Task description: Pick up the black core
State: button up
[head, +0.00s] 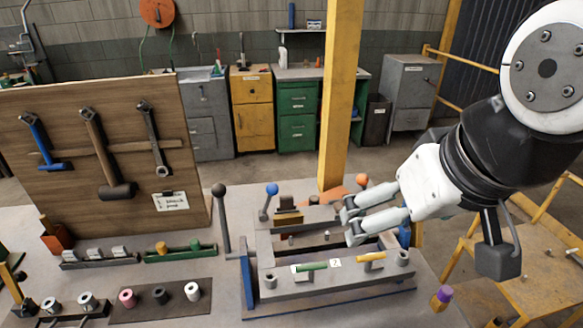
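A small black core (160,296) sits on a dark mat (142,309) at the front left of the workbench. It stands between a pink core (127,298) and a white core (192,291). My gripper (350,222) is to the right of the black core, above the grey metal fixture. Its two fingers are apart and nothing shows between them. The fingertips point left.
The metal fixture (335,283) has upright levers with black and blue knobs between my gripper and the mat. Metal rings (86,300) stand left of the mat. A tool board (105,190) rises behind it. A yellow post (338,110) stands behind my gripper.

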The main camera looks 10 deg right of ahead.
aim_at(160, 295)
jog(key=u, duration=1.15)
jog(key=k+j+z, duration=0.2)
jog(key=j, duration=0.2)
jog(key=i+l+u, duration=0.15)
jog(key=i, duration=0.5)
